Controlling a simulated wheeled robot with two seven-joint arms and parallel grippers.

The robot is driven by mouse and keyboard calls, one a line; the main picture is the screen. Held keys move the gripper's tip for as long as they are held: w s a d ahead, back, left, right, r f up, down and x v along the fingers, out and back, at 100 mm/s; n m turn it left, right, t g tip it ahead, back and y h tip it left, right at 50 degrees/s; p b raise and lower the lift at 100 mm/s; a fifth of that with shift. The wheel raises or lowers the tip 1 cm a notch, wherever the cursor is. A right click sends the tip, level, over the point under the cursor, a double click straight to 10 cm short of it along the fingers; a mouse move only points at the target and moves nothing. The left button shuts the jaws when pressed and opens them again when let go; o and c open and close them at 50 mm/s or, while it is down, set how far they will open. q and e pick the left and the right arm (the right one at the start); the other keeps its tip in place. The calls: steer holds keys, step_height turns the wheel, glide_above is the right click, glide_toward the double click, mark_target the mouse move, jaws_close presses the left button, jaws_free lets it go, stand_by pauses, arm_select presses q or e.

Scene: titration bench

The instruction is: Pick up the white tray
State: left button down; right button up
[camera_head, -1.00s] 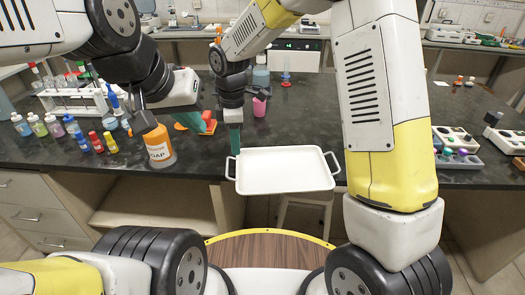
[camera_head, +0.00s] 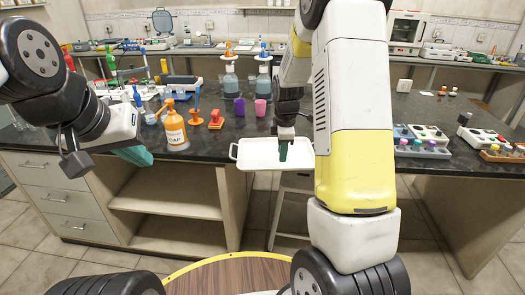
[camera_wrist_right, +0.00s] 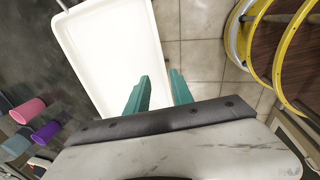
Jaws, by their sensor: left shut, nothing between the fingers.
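The white tray (camera_head: 252,163) lies flat at the bench's front edge and overhangs it, with a handle at each end. It also shows in the right wrist view (camera_wrist_right: 110,45). My right gripper (camera_head: 283,157) is at the tray's front side, right of its middle. In the right wrist view its two teal fingers (camera_wrist_right: 160,76) are apart, one over the tray and the other over the floor side of the rim. I cannot tell whether they touch it. My left gripper (camera_head: 148,158) is shut and empty, in front of the bench's left part, away from the tray.
Racks with vials (camera_head: 422,150) are at the right. The bench right of my right arm has bare room.

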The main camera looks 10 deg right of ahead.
mark_target(281, 165)
steer(key=f, duration=0.4)
steer(key=w+f, duration=0.1)
steer(key=f, duration=0.1)
steer(key=shift+f, duration=0.4)
jaws_close()
stand_by(1.0)
